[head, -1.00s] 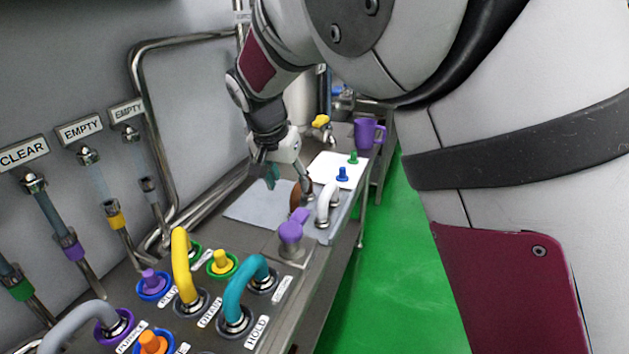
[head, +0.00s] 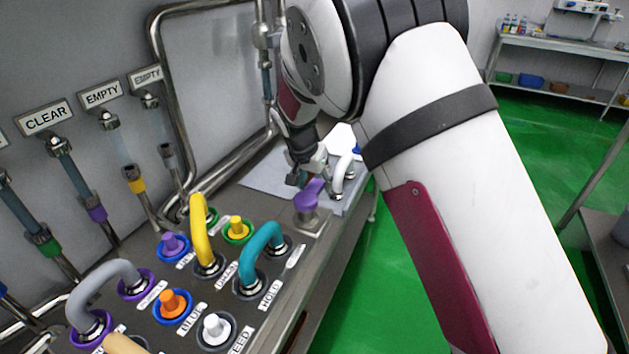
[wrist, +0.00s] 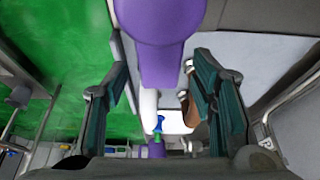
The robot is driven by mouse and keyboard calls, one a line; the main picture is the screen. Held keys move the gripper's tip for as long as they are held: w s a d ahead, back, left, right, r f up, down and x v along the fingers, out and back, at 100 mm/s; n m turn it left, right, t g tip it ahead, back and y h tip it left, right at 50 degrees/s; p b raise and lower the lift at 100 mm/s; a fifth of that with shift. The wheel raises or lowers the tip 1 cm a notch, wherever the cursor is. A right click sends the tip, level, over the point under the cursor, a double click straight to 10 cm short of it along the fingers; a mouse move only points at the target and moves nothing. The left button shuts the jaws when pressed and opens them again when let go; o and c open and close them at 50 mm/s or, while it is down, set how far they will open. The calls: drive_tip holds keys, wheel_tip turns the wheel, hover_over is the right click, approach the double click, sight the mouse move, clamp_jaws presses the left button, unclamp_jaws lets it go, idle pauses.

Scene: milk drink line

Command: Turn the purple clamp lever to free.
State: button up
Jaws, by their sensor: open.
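The purple clamp lever (head: 309,196) stands upright on a metal plate at the far right end of the panel in the head view. In the wrist view the lever (wrist: 170,55) reaches down from the top edge, large and close, between my two fingers. My gripper (head: 306,178) is just behind the lever in the head view. Its dark teal fingers in the wrist view (wrist: 160,85) are spread wide, one on each side, with a gap to the lever. Whether either finger touches it is not clear. No label by the lever is readable.
A white handle (head: 342,172) stands close to the right of the lever. A teal handle (head: 262,240), a yellow handle (head: 200,232) and several coloured knobs fill the nearer panel. A pale grey sheet (head: 262,180) lies behind. Pipes line the wall.

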drive_tip(key=shift+f, duration=0.15)
drive_tip(key=shift+c, duration=0.6)
clamp_jaws()
